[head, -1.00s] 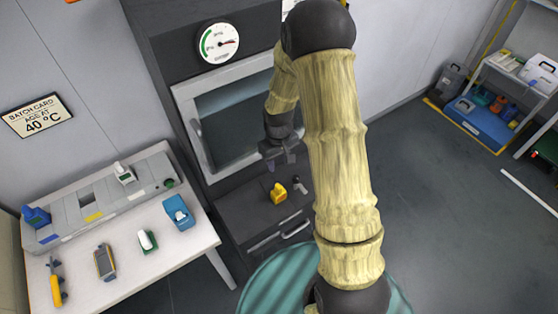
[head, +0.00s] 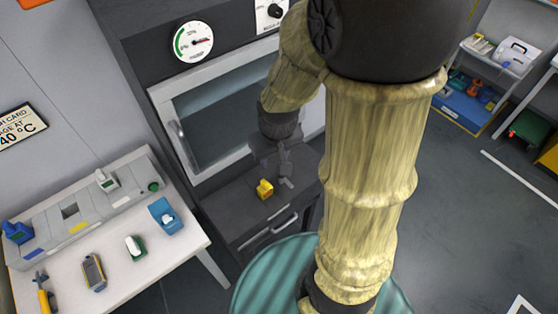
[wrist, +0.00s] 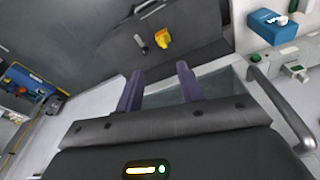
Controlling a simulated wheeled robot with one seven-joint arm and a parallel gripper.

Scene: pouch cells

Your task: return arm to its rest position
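My arm, with pale yellow ribbed sleeves, rises across the middle of the head view and bends over toward the oven cabinet (head: 155,97). My gripper (head: 283,168) hangs at its end in front of the cabinet's glass door, partly dark against it. In the wrist view my gripper (wrist: 160,84) shows two separate fingers with nothing between them, so it is open and empty. A small yellow object (head: 265,189) sits on the dark ledge below the door, near the gripper in the picture. It also shows in the wrist view (wrist: 163,39), beyond the fingertips.
A white table (head: 120,275) on the left bears a grey fixture (head: 80,211), a blue box (head: 166,217) and several small tools. A round gauge (head: 193,41) is above the cabinet door. Shelves stand at the right. The floor (head: 460,220) between is mostly clear.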

